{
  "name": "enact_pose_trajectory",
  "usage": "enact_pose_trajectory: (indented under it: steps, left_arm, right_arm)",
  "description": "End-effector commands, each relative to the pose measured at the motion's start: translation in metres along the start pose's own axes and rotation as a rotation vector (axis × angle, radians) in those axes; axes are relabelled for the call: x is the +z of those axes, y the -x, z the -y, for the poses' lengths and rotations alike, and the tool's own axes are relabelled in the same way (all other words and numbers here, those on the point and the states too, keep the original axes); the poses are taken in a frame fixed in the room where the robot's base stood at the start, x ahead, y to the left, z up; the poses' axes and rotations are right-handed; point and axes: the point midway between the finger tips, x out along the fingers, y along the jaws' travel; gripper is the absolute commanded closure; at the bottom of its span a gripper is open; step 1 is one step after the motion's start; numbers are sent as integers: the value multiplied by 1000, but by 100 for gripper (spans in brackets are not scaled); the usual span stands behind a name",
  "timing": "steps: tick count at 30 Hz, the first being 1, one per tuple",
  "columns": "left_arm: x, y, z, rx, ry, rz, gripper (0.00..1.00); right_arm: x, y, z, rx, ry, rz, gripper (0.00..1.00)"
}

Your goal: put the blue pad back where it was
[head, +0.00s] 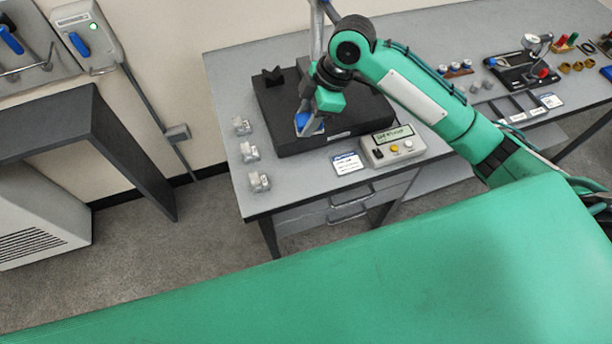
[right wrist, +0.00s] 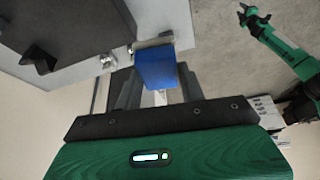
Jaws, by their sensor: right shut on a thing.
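My right gripper (head: 308,124) is shut on the blue pad (head: 303,119), over the front left part of the black slab (head: 350,122) on the grey table. In the right wrist view the blue pad (right wrist: 155,68) sits between the fingers, with a pale strip along its far edge. I cannot tell whether the pad touches the slab. A green arm at the top right of the right wrist view ends in what looks like my left gripper (right wrist: 254,16), too small to read; the head view does not show it.
A control box with a display (head: 393,147) and a label card (head: 348,163) are in front of the slab. A black notched block (head: 273,77) stands at its back left. Several small clear-grey pieces (head: 250,153) line the table's left side. Fixtures (head: 522,70) occupy the right.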

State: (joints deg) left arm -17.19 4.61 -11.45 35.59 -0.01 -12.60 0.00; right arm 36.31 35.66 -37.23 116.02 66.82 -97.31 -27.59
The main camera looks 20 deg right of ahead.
Motion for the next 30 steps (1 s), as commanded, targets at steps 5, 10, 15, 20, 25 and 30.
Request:
enact_pose_trajectory:
  steps: [5,10,15,20,25,30]
  left_arm:
    - [2,-2,0,0,0,2,64]
    - [1,2,0,0,0,2,64]
    - [0,12,0,0,1,2,64]
    - [-1,21,0,0,0,2,64]
    - [-2,29,0,0,0,2,64]
    - [-2,31,0,0,0,2,64]
  right_arm:
    - [-4,-3,5,-51,124,-1,81]
    - [3,-20,7,-68,150,1,81]
    - [20,-60,8,-69,146,1,81]
    - [36,-100,8,-68,146,1,81]
    - [51,-135,8,-65,147,2,81]
    - [57,-151,7,-62,150,1,81]
